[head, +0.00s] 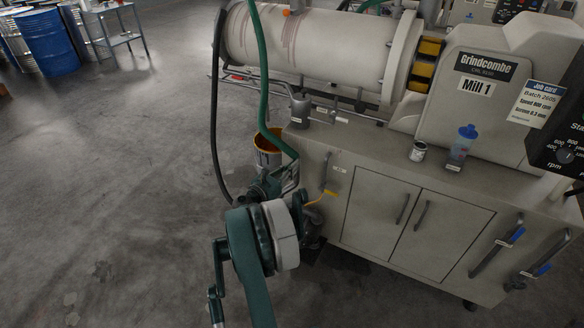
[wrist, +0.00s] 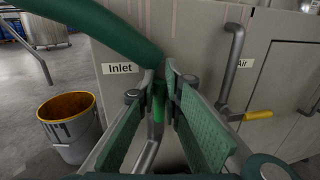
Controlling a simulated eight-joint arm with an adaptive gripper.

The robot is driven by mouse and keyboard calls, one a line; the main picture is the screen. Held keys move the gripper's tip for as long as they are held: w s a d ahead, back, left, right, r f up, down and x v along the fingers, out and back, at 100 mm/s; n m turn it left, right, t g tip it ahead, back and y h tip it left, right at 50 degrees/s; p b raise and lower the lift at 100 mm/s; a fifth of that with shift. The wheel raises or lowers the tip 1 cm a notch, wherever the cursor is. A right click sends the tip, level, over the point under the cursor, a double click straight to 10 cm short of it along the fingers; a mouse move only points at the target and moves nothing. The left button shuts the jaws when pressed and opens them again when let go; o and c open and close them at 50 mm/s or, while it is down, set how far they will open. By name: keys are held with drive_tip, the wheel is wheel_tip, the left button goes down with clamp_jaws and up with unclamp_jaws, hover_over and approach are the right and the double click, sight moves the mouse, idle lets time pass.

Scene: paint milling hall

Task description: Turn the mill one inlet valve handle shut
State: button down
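The inlet valve handle (wrist: 158,104) is a small green lever under the "Inlet" label (wrist: 120,68) on the cabinet's side in the wrist view. It stands near upright between my fingertips. My gripper (wrist: 165,88) has its two green-padded fingers apart on either side of it, with a gap showing to the right; contact is not clear. In the head view my gripper (head: 287,181) is at the cabinet's near left corner and the arm hides the handle. A thick green hose (wrist: 95,25) comes down to the valve. Mill 1 (head: 474,87) stands above the cabinet.
The air valve's yellow lever (wrist: 258,115) sticks out to the right of my gripper, below a grey pipe (wrist: 233,45). An orange-rimmed bucket (wrist: 70,120) stands to the left.

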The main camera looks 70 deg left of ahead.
drive_tip(key=shift+s+a+n, duration=0.15)
drive_tip(key=shift+n, duration=0.15)
drive_tip(key=s+a+f+n+y, duration=0.2)
drive_tip(key=s+a+f+n, duration=0.2)
drive_tip(key=n, duration=0.8)
drive_tip(key=shift+s+a+n+t+y, duration=0.25)
drive_tip(key=shift+a+n+t+y, duration=0.05)
idle(0.4)
drive_tip(key=c, duration=2.5)
unclamp_jaws()
drive_tip(key=shift+o, duration=0.2)
